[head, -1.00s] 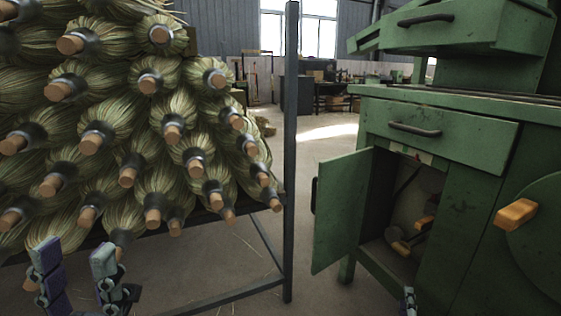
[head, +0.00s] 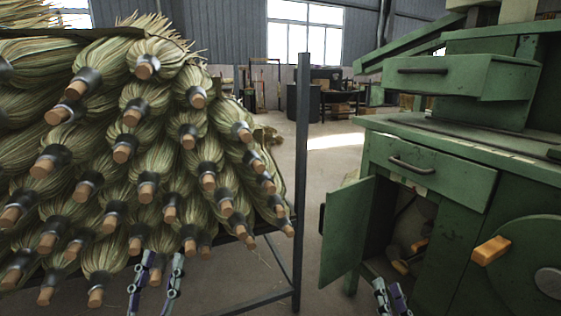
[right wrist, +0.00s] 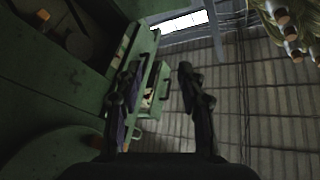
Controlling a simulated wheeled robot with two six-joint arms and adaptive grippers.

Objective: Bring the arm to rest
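My left gripper (head: 161,268) is at the bottom of the head view, in front of the lower brooms. Its two fingers point up and stand apart, with nothing between them. My right gripper (head: 391,293) shows only by its fingertips at the bottom edge of the head view, in front of the green machine. In the right wrist view its fingers (right wrist: 158,82) are clearly apart and empty. The rest of both arms is out of the head view.
Stacked straw brooms (head: 150,110) with wooden handle ends fill a rack with a dark post (head: 302,180) on the left. A green machine (head: 455,155) with an open cabinet door (head: 346,235) and orange handle (head: 491,250) stands right. Bare floor lies between.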

